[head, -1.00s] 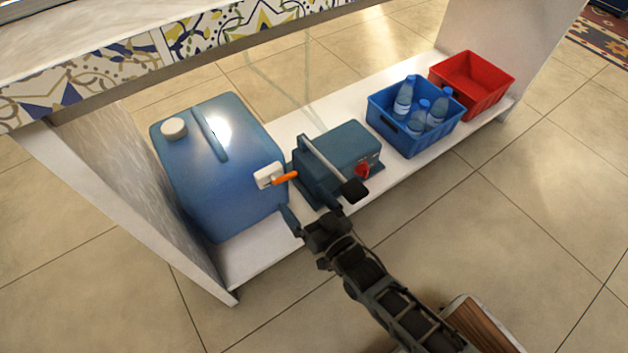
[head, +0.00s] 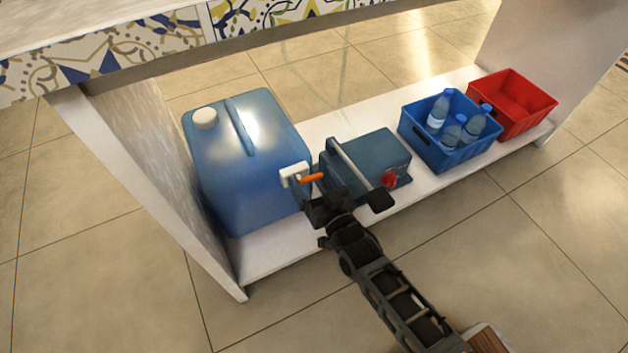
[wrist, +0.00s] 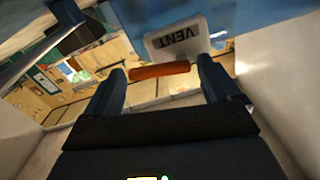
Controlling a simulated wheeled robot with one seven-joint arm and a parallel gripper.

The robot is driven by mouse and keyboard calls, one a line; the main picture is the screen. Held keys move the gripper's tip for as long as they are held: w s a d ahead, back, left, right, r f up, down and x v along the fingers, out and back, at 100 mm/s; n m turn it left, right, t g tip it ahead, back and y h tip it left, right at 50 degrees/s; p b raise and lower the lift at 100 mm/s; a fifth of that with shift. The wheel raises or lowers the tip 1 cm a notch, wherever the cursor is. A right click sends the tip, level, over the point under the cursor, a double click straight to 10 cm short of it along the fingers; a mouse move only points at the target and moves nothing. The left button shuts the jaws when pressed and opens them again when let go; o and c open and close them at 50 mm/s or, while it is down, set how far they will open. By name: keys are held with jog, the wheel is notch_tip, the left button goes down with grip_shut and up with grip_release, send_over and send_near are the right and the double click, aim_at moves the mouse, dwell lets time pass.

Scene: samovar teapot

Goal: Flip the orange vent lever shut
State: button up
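The orange vent lever (head: 312,178) sticks out to the right from a white vent block (head: 294,174) on the front of the blue water tank (head: 250,180). In the wrist view the orange lever (wrist: 160,70) lies crosswise below the white plate marked VENT (wrist: 178,38). My gripper (wrist: 162,84) is open, with one finger on each side of the lever. I cannot tell whether either finger touches it. In the head view my gripper is just below the lever, its fingers partly hidden by the wrist.
A blue-grey pump box (head: 375,165) with a grey handle bar and red knob (head: 389,179) stands close right of the tank. A blue crate (head: 450,150) of bottles and a red crate (head: 512,105) are further right on the white shelf (head: 275,245).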

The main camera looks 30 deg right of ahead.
jog(key=c, duration=0.9)
jog(key=shift+o, duration=0.2)
jog(key=shift+r+n, duration=0.25)
jog(key=shift+n, duration=0.85)
jog(key=o, duration=1)
jog(key=shift+o, duration=0.2)
jog(key=s+p, duration=0.2)
jog(key=s, duration=0.5)
jog(key=shift+s+p, duration=0.3)
jog(key=shift+s, duration=0.1)
